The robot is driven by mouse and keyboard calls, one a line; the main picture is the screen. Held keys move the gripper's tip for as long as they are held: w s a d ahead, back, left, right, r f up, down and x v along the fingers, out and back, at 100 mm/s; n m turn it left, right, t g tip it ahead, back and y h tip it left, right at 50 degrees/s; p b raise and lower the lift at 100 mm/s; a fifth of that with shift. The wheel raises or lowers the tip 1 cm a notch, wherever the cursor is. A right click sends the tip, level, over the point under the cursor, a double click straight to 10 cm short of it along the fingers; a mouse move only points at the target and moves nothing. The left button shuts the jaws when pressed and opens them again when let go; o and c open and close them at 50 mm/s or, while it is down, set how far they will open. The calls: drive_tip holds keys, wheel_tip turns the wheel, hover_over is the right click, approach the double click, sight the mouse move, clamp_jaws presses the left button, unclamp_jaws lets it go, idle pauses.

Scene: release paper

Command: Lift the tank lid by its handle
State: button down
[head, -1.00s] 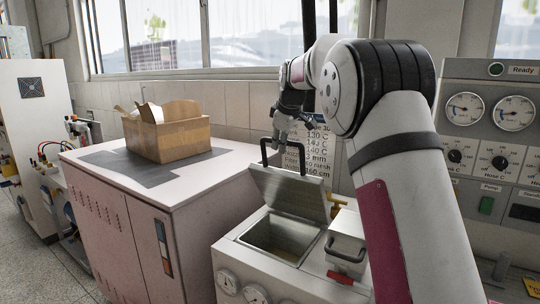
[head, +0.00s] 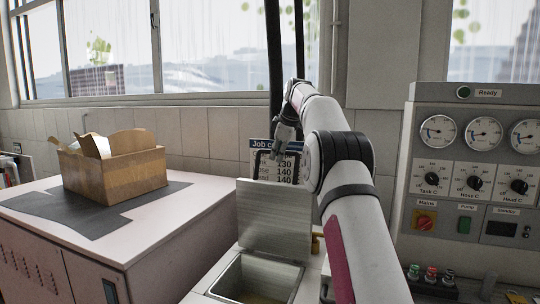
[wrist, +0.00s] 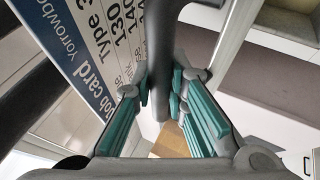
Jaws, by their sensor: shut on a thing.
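The metal tank lid (head: 275,218) is raised and stands nearly upright at the back of the tank opening (head: 257,278). Its black handle (head: 257,166) is at the lid's top edge. My gripper (head: 281,146) is at the handle, with its fingertips partly hard to make out in the head view. In the wrist view, the teal-padded fingers of my gripper (wrist: 160,98) close around the dark handle bar (wrist: 158,50). The tank is open, with something brownish at the bottom.
A job card (head: 286,165) hangs behind the lid. A cardboard box (head: 113,172) sits on a dark mat on the pink cabinet (head: 125,238) at left. A control panel (head: 478,175) with gauges and knobs stands at right. The window wall is behind.

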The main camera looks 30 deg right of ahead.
drive_tip(key=shift+w+d, duration=0.25)
drive_tip(key=shift+d, duration=0.15)
drive_tip(key=c, duration=1.6)
unclamp_jaws()
drive_tip(key=shift+o, duration=0.2)
drive_tip(key=v, duration=1.2)
drive_tip(key=shift+s+f, duration=0.1)
